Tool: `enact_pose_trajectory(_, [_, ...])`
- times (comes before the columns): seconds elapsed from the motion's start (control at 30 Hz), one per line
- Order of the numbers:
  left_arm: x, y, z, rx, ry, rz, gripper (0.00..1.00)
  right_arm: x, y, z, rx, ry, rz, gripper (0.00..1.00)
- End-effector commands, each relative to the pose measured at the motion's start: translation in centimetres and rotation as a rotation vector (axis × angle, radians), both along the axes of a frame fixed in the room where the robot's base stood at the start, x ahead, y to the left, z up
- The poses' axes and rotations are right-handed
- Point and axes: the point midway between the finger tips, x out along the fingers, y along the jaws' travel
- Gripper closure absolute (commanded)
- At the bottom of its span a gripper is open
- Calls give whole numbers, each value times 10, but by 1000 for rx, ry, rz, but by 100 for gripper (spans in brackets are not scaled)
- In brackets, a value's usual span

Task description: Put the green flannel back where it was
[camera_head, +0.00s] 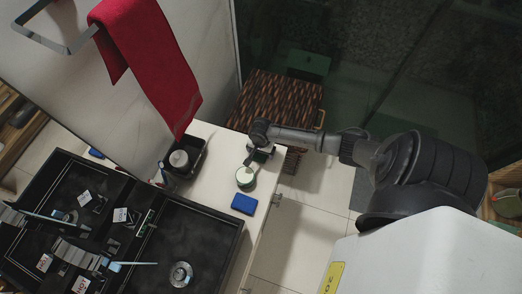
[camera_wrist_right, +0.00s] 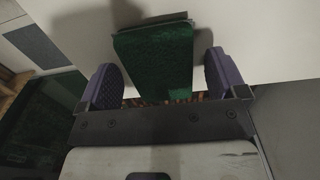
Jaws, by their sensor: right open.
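The green flannel (camera_wrist_right: 153,58) shows in the right wrist view as a dark green cloth with a grey edge or bar along its top. It lies between the two purple-padded fingers of my right gripper (camera_wrist_right: 164,78), with a gap on each side. The gripper is open and not closed on it. In the head view my right gripper (camera_head: 258,155) is at the right edge of the white counter, near its far end. The flannel is mostly hidden there by the gripper. My left gripper is not in view.
A red towel (camera_head: 150,60) hangs from a metal ring at the upper left. Black sinks (camera_head: 190,235) lie at the left. A brown woven basket (camera_head: 275,105) stands beyond.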

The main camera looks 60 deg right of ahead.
Motion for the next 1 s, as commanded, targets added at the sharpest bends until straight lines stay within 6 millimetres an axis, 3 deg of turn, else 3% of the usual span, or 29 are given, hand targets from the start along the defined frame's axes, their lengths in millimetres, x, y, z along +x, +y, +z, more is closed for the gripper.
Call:
enact_pose_trajectory(0.5, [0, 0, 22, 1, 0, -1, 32, 0, 0, 90, -1, -1, 2, 9])
enact_pose_trajectory(0.77, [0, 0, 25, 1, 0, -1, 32, 0, 2, 113, 1, -1, 7, 9])
enact_pose_trajectory(0.87, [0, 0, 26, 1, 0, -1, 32, -8, 17, 113, 6, -5, 88, 9])
enact_pose_trajectory(1.0, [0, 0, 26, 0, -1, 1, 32, -34, 69, 108, 13, -41, 392, 9])
